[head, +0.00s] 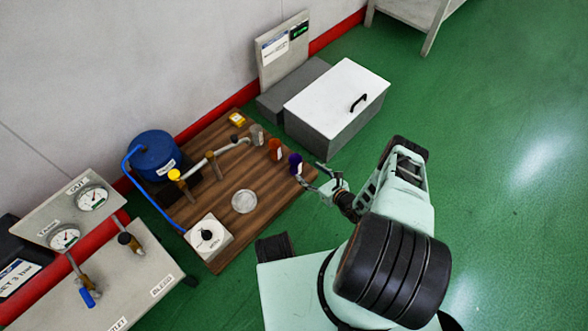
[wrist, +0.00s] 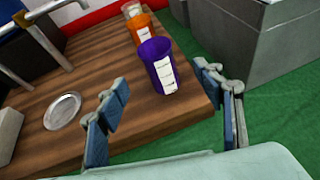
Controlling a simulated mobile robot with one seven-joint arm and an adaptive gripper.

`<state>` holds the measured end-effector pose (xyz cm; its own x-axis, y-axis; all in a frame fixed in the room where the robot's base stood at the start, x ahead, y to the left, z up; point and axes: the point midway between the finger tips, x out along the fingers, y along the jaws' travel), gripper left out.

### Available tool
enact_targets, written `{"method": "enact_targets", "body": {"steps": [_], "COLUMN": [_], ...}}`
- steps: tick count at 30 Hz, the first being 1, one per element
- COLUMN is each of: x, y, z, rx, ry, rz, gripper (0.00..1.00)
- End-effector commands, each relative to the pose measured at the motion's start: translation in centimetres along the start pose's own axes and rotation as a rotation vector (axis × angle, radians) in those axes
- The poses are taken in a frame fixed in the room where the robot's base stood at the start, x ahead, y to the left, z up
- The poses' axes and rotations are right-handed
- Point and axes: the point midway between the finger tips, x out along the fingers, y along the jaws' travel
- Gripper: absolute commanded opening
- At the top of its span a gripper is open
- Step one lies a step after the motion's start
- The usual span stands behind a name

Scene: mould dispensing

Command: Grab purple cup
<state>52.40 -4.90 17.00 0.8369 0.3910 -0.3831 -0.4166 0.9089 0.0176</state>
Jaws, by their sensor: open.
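The purple cup (head: 295,163) stands upright near the right edge of the wooden board (head: 221,219) in the head view. In the wrist view the purple cup (wrist: 153,57) has a white label facing me and stands ahead of my gripper, between the lines of its two fingers. My gripper (wrist: 165,97) is open and empty, with its fingers spread wide and apart from the cup. In the head view my gripper (head: 317,179) is just to the right of the cup, at the board's edge.
An orange cup (wrist: 142,28) stands just behind the purple cup, with a clear cup (wrist: 131,9) beyond it. A silver dish (head: 244,201) lies left on the board. A grey box with a white lid (head: 335,104) stands close behind, on the green floor. A blue tank (head: 154,157) is further left.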

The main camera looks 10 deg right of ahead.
Motion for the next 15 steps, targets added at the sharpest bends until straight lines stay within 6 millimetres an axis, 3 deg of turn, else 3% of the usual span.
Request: {"method": "enact_targets", "body": {"steps": [6, 15], "x": [3.7, 6.2], "y": [0.2, 0.3], "z": [-0.2, 0.1], "rx": [-0.005, -0.005], "ry": [-0.001, -0.002], "rz": [0.004, 0.005], "gripper": [0.61, 0.61]}}
